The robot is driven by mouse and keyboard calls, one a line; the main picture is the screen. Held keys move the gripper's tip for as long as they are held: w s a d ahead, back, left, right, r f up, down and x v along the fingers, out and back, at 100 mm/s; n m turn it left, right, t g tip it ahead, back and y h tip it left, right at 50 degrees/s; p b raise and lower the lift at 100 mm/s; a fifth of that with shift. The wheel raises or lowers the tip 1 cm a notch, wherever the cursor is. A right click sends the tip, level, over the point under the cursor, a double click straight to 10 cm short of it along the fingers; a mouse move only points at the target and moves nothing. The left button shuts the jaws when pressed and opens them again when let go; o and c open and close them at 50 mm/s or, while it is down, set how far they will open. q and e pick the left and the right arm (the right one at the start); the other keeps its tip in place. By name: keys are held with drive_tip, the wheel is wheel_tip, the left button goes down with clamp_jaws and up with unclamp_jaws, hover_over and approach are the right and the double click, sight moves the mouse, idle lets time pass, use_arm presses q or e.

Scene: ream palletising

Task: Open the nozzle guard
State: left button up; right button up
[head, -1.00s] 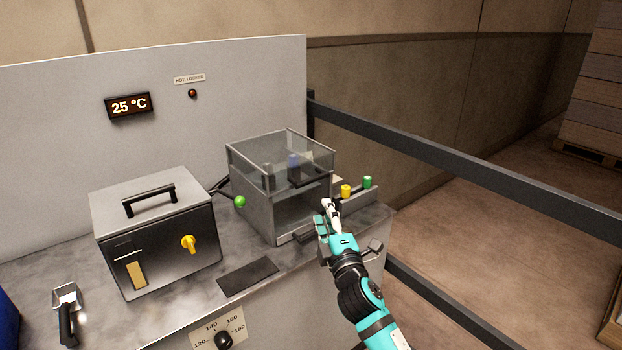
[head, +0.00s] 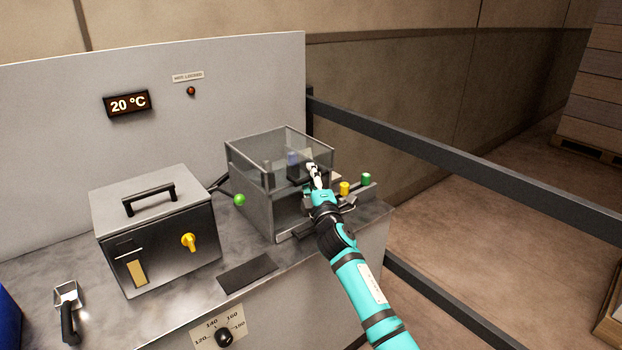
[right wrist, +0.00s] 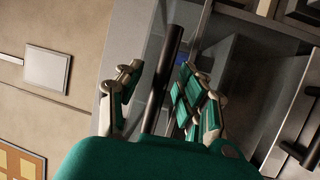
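The nozzle guard (head: 257,200) is a clear-walled, grey-framed box on the bench top. Its upper part is see-through, and dark parts show inside. My right gripper (head: 313,170) is at the upper front right of the guard. In the right wrist view a dark bar (right wrist: 168,62), which looks like the guard's handle, runs between the fingers of my right gripper (right wrist: 160,85). The fingers stand apart with a gap beside the bar, so the gripper looks open around it. The guard's front is partly hidden by my gripper. My left gripper is not in view.
A dark box with a top handle and yellow knob (head: 188,242) stands left of the guard. A green ball knob (head: 239,199) sits between them. Yellow (head: 344,188) and green (head: 366,180) buttons are right of my gripper. A dark rail (head: 450,160) runs behind.

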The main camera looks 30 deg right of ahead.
drive_tip(key=shift+c, duration=0.5)
clamp_jaws()
